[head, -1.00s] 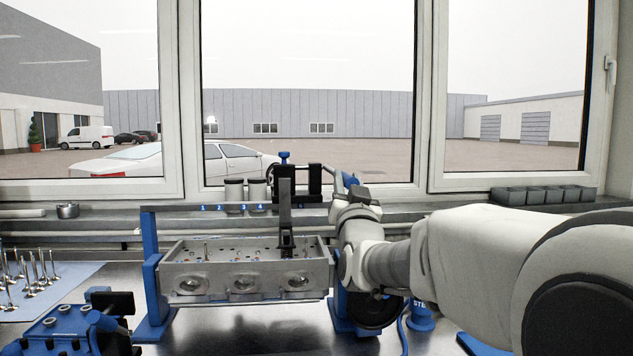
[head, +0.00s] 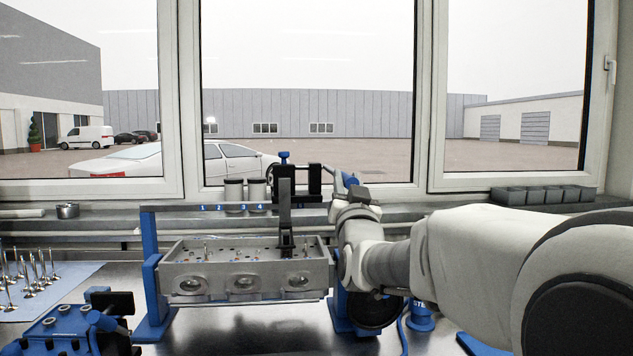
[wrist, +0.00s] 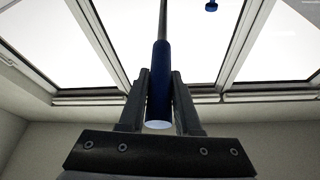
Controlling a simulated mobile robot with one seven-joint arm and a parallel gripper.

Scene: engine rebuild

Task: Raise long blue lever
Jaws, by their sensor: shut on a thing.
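The long blue lever shows in the wrist view as a blue cylindrical handle (wrist: 160,85) with a pale end, on a thin grey rod running up and away. My gripper (wrist: 160,74) is shut on this handle, one finger on each side. In the head view my gripper is mostly hidden behind my wrist, at the right end of the metal cylinder head. A small blue piece (head: 349,180) shows just above my wrist; I cannot tell whether it is part of the lever.
The cylinder head (head: 245,270) sits in a stand with a blue left post (head: 151,265). A dark upright clamp (head: 285,215) stands over it. A blue fixture (head: 70,330) is at front left, beside valves on a blue mat (head: 75,280). Grey bins (head: 543,195) line the sill.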

